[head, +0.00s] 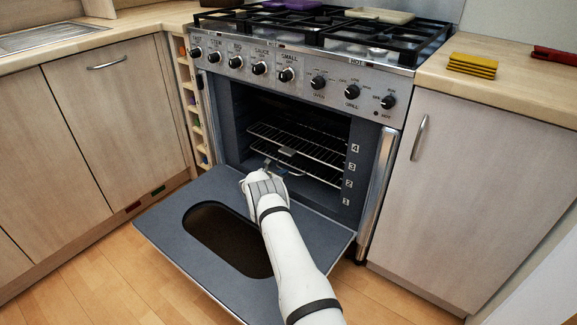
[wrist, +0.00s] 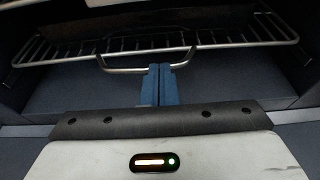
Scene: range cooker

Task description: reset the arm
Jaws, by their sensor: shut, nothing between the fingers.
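My gripper (head: 268,166) is at the mouth of the open oven (head: 300,120), above the inner end of the lowered door. In the wrist view its two blue fingers (wrist: 160,69) are shut together and hold nothing. The fingertips are close to the wire handle (wrist: 120,70) of an oven rack (wrist: 250,43); I cannot tell whether they touch it. My white arm reaches over the door from the lower right in the head view.
The oven door (head: 172,231) hangs open below my arm. Cabinets flank the cooker on the left (head: 105,95) and right (head: 465,180). Yellow sponges (head: 473,64) lie on the right worktop (head: 520,88). Floor (head: 120,270) shows left of the door.

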